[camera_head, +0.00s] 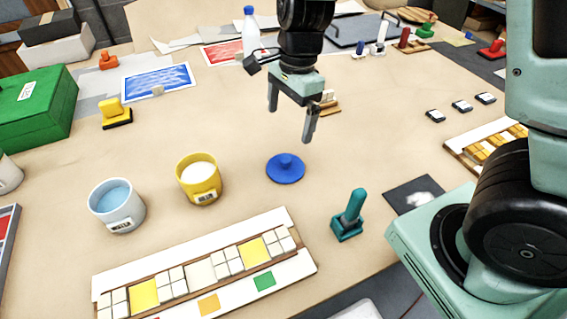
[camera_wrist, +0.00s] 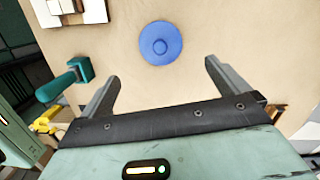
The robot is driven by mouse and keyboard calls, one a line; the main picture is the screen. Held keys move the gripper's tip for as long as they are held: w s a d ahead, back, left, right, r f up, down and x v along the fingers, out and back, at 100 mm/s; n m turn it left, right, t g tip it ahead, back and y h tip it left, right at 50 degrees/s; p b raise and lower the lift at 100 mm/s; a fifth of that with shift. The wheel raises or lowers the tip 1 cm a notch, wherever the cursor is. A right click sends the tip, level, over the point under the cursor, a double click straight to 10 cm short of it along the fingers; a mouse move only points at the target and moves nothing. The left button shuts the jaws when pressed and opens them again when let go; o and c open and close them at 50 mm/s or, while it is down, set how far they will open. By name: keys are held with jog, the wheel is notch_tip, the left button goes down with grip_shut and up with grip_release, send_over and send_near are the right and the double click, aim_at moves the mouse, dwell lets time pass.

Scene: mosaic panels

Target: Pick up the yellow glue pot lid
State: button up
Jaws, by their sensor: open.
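A round blue lid (camera_head: 286,169) with a central knob lies flat on the table, right of a yellow pot (camera_head: 199,184) holding white contents and bearing a small label. No yellow lid shows. My gripper (camera_head: 290,124) is open and empty, above the table and behind the lid in the head view. In the wrist view, the blue lid (camera_wrist: 160,43) lies beyond the spread fingertips (camera_wrist: 161,72), roughly centred between them and apart from them.
A white pot (camera_head: 116,207) with blue contents stands left of the yellow pot. A teal stamp-like tool (camera_head: 348,217) stands right of the lid. A tiled panel (camera_head: 200,272) lies in front. A yellow block tool (camera_head: 115,115) and green box (camera_head: 35,108) are at left. Table around the lid is clear.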

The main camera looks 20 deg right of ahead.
aim_at(286, 159)
jog(key=f, duration=0.8)
jog(key=shift+s+a, duration=0.15)
jog(key=shift+a, duration=0.25)
jog(key=shift+a+f, duration=0.1)
jog(key=shift+f, duration=2.6)
jog(key=c, duration=0.8)
